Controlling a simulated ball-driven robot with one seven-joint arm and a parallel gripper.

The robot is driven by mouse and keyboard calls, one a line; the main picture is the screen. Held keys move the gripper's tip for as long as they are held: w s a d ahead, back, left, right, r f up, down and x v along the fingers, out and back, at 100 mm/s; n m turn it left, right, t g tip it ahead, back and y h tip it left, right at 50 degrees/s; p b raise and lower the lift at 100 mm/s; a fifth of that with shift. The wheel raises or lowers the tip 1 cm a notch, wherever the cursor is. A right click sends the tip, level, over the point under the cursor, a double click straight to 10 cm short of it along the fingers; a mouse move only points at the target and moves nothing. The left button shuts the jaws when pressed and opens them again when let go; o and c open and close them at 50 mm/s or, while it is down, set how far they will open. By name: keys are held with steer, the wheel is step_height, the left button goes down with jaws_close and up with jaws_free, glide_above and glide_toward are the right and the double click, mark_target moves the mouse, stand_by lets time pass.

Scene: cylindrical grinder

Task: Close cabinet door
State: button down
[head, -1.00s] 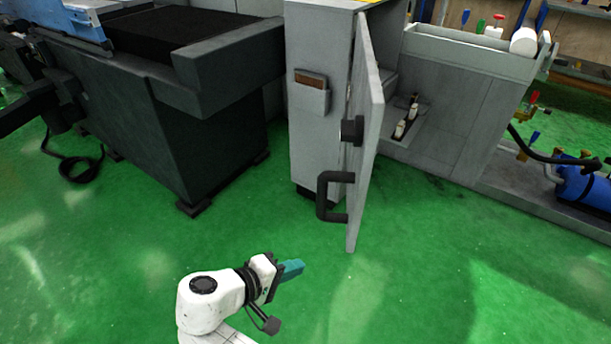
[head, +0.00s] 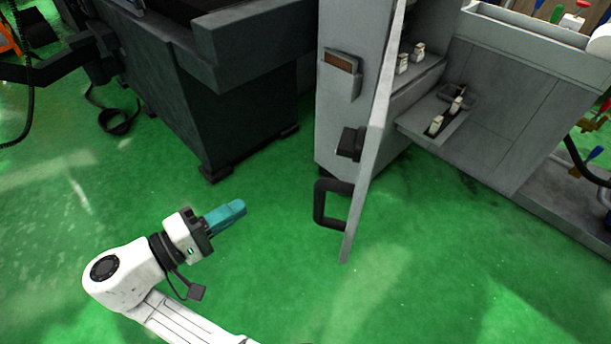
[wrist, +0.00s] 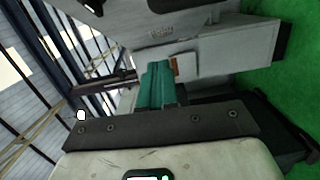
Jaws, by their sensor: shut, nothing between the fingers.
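The cabinet door (head: 372,150) stands open in the head view, seen nearly edge-on, swung out from the grey cabinet (head: 335,110). A black bar handle (head: 320,203) and a black latch block (head: 349,143) are on its left-hand face. My gripper (head: 240,207) has teal fingers pressed together, with nothing between them. It is to the left of the handle, over the green floor and apart from the door. In the wrist view the shut teal fingers (wrist: 157,85) point toward a grey cabinet surface.
A dark machine base (head: 230,100) stands at the upper left, with a black cable on the floor beside it. A grey lower bay (head: 500,110) with small fittings lies right of the door. The green floor in front is clear.

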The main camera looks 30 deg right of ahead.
steer(key=s+p+x, duration=0.1)
steer(key=s+x, duration=0.1)
steer(key=x, duration=1.1)
steer(key=shift+s+d, duration=0.3)
steer(key=shift+s, duration=0.1)
steer(key=shift+s+d+r+p, duration=0.1)
steer(key=shift+p, duration=0.25)
